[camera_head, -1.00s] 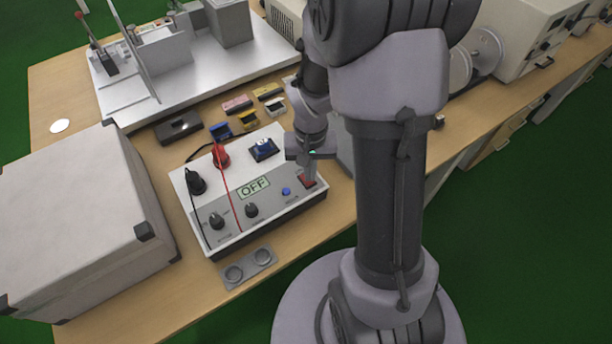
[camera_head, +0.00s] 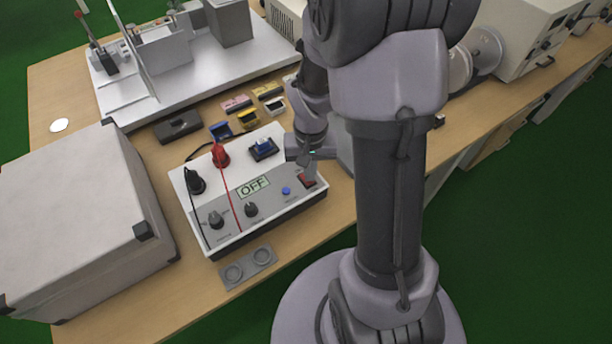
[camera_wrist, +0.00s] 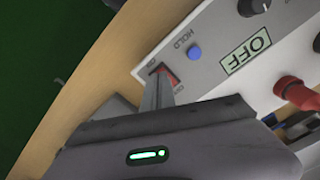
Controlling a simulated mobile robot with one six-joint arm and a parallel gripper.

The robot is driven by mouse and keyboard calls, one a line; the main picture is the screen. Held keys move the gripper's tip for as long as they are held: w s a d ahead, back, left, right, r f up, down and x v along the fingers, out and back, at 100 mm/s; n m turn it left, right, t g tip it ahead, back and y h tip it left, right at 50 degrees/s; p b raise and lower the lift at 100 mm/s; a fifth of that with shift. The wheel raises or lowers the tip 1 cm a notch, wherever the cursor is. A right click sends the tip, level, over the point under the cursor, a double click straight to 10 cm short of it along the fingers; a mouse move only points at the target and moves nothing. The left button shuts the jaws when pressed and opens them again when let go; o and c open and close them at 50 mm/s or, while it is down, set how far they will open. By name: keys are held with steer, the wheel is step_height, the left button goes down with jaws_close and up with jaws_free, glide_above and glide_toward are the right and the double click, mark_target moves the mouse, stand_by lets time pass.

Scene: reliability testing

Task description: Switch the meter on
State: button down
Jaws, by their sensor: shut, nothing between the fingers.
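The meter (camera_head: 222,228) is a white and grey box on the wooden bench, and its display (camera_head: 254,187) reads OFF. The display also reads OFF in the wrist view (camera_wrist: 246,52). A red rocker switch (camera_head: 306,181) sits at the meter's right corner; it shows in the wrist view (camera_wrist: 166,73) beside a blue HOLD button (camera_wrist: 194,53). My gripper (camera_head: 309,171) is shut and empty, with its fingertips (camera_wrist: 158,82) at the switch and partly covering it. Whether they touch it or hover just above, I cannot tell.
Red (camera_head: 220,156) and black (camera_head: 195,182) plugs with leads stand on the meter. A large grey case (camera_head: 70,215) is at left. Small coloured blocks (camera_head: 247,119) lie behind the meter. A grey plate with two round recesses (camera_head: 248,268) lies in front.

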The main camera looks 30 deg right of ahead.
steer(key=shift+f+b, duration=0.55)
steer(key=shift+f, duration=0.2)
steer(key=shift+r, duration=0.1)
step_height(320, 180, up, 7)
steer(key=p, duration=0.6)
stand_by(0.3)
